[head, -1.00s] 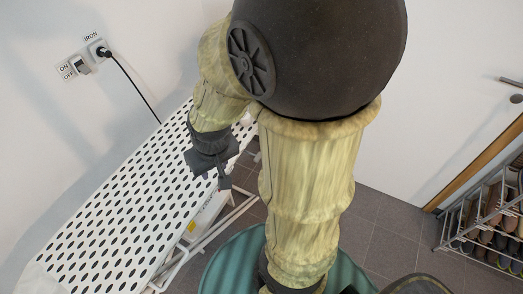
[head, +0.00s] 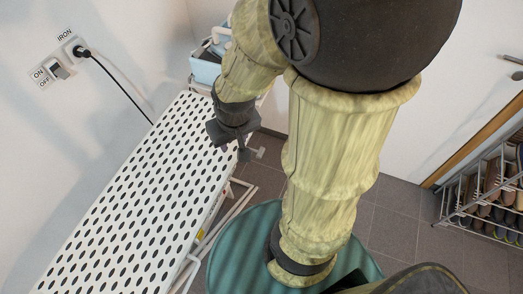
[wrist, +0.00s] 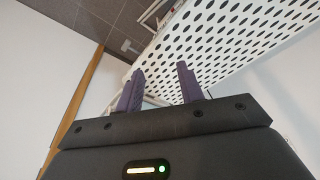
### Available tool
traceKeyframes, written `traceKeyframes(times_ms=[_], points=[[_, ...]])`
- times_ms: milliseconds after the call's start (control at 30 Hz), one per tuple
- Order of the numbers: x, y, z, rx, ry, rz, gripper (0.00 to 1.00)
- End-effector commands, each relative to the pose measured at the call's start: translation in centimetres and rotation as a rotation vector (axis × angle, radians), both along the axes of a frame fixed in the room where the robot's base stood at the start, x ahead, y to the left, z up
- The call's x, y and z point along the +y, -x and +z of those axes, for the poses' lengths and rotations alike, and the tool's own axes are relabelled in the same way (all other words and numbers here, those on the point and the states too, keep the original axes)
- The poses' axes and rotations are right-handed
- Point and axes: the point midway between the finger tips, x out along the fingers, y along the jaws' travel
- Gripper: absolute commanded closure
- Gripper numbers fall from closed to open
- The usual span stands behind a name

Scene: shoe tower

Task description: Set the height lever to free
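The white perforated ironing board (head: 130,190) runs along the left wall in the head view. My gripper (head: 235,152) hangs by the board's right edge. Its two dark fingers (wrist: 161,70) are apart with nothing between them, and the ironing board (wrist: 225,40) lies beyond them.
A light blue container (head: 206,68) stands at the board's far end. A wall switch (head: 60,70) and a plugged-in black cord (head: 115,80) are on the left wall. A shoe rack (head: 485,200) stands at the right. Tiled floor (head: 400,215) lies open between.

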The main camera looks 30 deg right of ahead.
Motion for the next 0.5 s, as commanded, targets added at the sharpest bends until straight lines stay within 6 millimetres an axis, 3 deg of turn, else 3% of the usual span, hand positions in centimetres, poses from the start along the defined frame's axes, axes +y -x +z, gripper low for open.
traceKeyframes(times_ms=[33, 133, 267, 500], points=[[0.0, 0.0, -0.1, 0.001, 0.000, -0.002, 0.52], [-0.4, 0.0, -0.8, 0.022, -0.008, -0.031, 0.33], [-1.9, 0.4, -3.5, 0.108, -0.045, -0.146, 0.33], [-5.5, 1.9, -11.6, 0.391, -0.242, -0.545, 0.33]])
